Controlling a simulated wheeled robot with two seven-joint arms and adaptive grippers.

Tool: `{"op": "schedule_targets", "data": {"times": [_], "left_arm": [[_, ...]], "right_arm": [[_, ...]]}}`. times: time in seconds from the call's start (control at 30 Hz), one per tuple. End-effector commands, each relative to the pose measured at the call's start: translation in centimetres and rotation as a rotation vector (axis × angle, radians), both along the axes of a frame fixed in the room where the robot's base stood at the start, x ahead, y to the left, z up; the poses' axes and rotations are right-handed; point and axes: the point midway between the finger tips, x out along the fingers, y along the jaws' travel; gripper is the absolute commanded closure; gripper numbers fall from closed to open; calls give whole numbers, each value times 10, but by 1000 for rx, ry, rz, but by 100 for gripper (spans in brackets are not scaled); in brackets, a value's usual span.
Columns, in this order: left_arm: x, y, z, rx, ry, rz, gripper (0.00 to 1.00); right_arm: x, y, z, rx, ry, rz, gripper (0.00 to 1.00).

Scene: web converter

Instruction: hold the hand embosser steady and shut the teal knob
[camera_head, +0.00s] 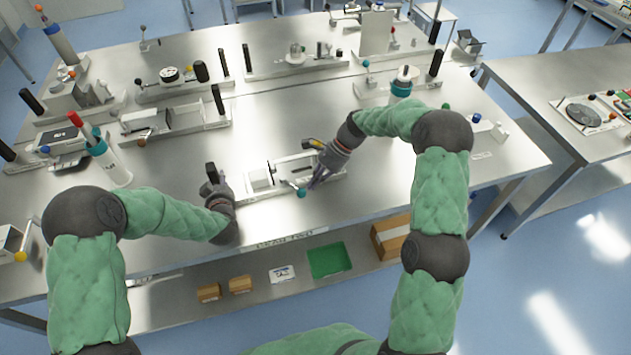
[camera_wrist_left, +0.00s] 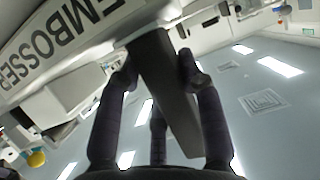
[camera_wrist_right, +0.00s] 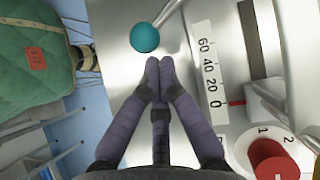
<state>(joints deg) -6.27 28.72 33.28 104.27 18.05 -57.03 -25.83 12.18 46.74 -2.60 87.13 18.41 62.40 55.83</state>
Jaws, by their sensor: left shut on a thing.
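The hand embosser (camera_head: 262,180) is a pale metal device near the front edge of the table. Its lettered side (camera_wrist_left: 62,42) fills the upper left of the left wrist view. My left gripper (camera_head: 214,182) is shut on its black upright handle (camera_wrist_left: 165,95), at the device's left end. The teal knob (camera_head: 301,193) is a ball on a thin metal lever at the front of the device; it also shows in the right wrist view (camera_wrist_right: 145,37). My right gripper (camera_wrist_right: 159,75) has its fingertips together, empty, just short of the knob and apart from it.
In the right wrist view, a numbered scale (camera_wrist_right: 208,75) with a red pointer and a red dial knob (camera_wrist_right: 272,160) lie right of my fingers. A white bottle (camera_head: 110,163) and several other devices stand around the table. Bare tabletop lies behind the embosser.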

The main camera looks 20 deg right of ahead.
Motion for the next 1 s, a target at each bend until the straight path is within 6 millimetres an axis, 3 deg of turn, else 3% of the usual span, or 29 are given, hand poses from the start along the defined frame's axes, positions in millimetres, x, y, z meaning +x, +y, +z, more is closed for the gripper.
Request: {"op": "schedule_targets", "data": {"times": [0.03,1.0], "left_arm": [[-9,-1,-15,-1,35,-4,100],[-9,-2,-15,-1,35,-4,100]], "right_arm": [[0,0,-1,0,0,-2,100],[-15,12,-1,3,3,-174,100]]}}
